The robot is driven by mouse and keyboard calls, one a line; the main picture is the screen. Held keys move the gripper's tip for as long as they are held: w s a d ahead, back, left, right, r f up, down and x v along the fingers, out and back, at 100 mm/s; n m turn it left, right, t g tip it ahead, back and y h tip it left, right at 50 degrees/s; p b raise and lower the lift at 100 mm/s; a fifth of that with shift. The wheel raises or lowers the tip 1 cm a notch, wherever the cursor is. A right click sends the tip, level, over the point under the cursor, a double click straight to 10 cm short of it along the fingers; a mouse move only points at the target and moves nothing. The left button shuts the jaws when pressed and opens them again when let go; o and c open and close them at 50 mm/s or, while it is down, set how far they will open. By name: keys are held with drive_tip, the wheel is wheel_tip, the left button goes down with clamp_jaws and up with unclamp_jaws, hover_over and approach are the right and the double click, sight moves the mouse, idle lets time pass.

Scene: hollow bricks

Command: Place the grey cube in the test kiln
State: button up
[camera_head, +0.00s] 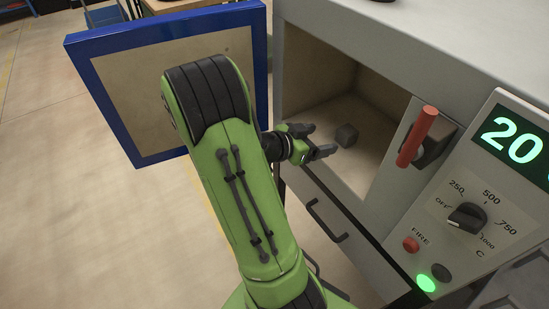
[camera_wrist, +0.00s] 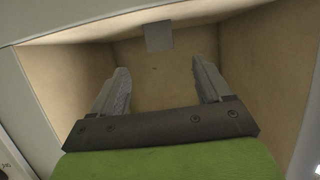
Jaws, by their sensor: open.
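The grey cube (camera_head: 346,135) sits on the floor inside the open kiln chamber (camera_head: 375,158). In the wrist view the grey cube (camera_wrist: 158,37) shows ahead, beyond my fingertips and roughly between them. My gripper (camera_head: 322,139) is at the chamber's opening with its jaws open and nothing between them. In the wrist view my gripper (camera_wrist: 158,76) has its two fingers spread wide, apart from the cube. The kiln door (camera_head: 150,110), blue-edged with a pale inner panel, stands swung open at the left.
Right of the opening are a red handle (camera_head: 417,137) and a control panel (camera_head: 490,210) with a dial, buttons, a lit green light and a display reading 20. A drawer with a dark handle (camera_head: 326,221) lies below the chamber. The floor at the left is mostly clear.

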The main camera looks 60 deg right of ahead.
drive_tip(key=w+a+r+n+t+y, duration=0.1)
drive_tip(key=w+a+n+t+y, duration=0.35)
drive_tip(key=a, duration=0.55)
drive_tip(key=w+a+r+n+t+y, duration=0.1)
drive_tip(key=w+a+n+t+y, duration=0.25)
drive_tip(key=a+n, duration=0.45)
drive_tip(key=s+a+r+n+t+y, duration=0.1)
drive_tip(key=s+a+r+n+y, duration=0.1)
drive_tip(key=a+n, duration=0.3)
drive_tip(key=s+a+r+n+t+y, duration=0.2)
drive_tip(key=a+n, duration=0.3)
drive_tip(key=a, duration=0.7)
drive_tip(key=shift+s+r+y, duration=0.2)
drive_tip(key=shift+r+y, duration=0.2)
drive_tip(key=shift+r, duration=0.15)
